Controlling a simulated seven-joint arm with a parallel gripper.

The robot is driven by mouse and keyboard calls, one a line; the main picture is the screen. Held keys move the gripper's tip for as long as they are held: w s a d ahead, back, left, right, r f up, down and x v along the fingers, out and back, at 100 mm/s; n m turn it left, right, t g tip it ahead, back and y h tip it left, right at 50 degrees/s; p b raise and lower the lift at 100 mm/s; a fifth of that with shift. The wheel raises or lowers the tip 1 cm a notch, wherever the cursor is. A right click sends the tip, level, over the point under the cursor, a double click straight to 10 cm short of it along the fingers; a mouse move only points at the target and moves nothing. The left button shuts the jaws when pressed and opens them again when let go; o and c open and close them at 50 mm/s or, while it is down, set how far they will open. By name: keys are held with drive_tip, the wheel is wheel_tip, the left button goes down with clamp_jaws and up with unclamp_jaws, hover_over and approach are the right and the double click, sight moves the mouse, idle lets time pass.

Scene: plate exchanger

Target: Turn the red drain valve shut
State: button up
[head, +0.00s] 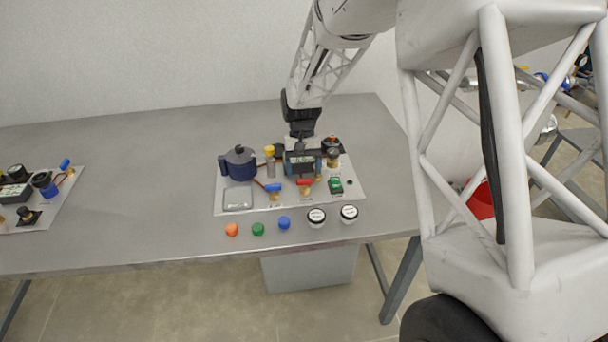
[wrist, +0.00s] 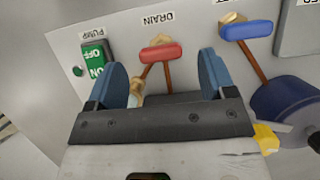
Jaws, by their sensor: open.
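The red drain valve (wrist: 160,54) has a red handle on a brass body and a copper pipe, under the label DRAIN in the wrist view. In the head view the red handle (head: 305,182) sits near the front of the white panel (head: 230,205). My gripper (wrist: 168,84) is open, its two blue fingers apart. In the wrist view the red handle lies beyond the fingertips, between their lines, with no contact visible. In the head view my gripper (head: 303,172) is over the panel, just behind the red handle.
A blue-handled valve (wrist: 246,30) and a dark blue pot (head: 239,162) stand left of the red valve in the head view. A green pump switch (head: 336,185) is to its right. Coloured caps, including a green one (head: 258,229), and two white-rimmed dials (head: 317,217) lie in front.

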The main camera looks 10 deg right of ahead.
drive_tip(key=v, duration=0.5)
drive_tip(key=shift+r, duration=0.1)
idle(0.3)
drive_tip(key=s+d+r+t, duration=0.2)
drive_tip(key=s+r, duration=0.4)
drive_tip(key=s, duration=0.3)
drive_tip(key=s+d+r+t, duration=0.2)
drive_tip(key=s+d+r, duration=0.1)
drive_tip(key=s+r, duration=0.5)
drive_tip(key=s+d+t, duration=0.2)
drive_tip(key=s+t, duration=0.1)
drive_tip(key=s, duration=1.7)
drive_tip(key=shift+d, duration=0.2)
